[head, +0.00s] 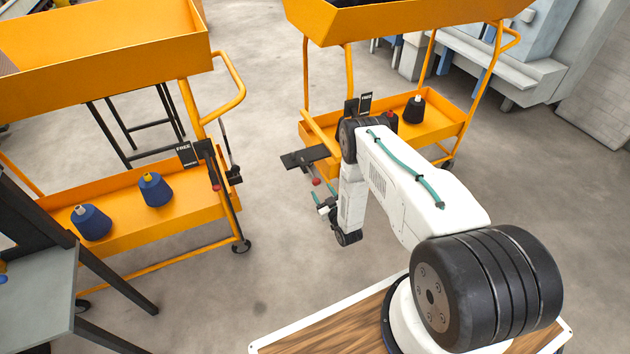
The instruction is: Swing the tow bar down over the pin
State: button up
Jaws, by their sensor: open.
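Two orange carts stand apart, a left cart (130,245) and a right cart (440,128). A thin dark bar (228,145) stands nearly upright at the left cart's near end, beside a black bracket; it looks like the tow bar. A dark flat fitting (303,158) juts from the right cart's facing end, with a red knob (316,182) below it. I cannot make out the pin. My gripper (322,204) is open and small in view, in front of the right cart's end, below that fitting. My arm hides part of that cart.
Blue cones (155,190) sit on the left cart's lower shelf and a black cone (414,110) on the right cart's. A black FREE sign (187,154) is on the left cart. Open floor (262,235) lies between the carts. A grey table (35,300) stands at lower left.

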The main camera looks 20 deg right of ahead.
aim_at(318, 184)
jog(key=w, duration=0.7)
jog(key=shift+w, duration=0.35)
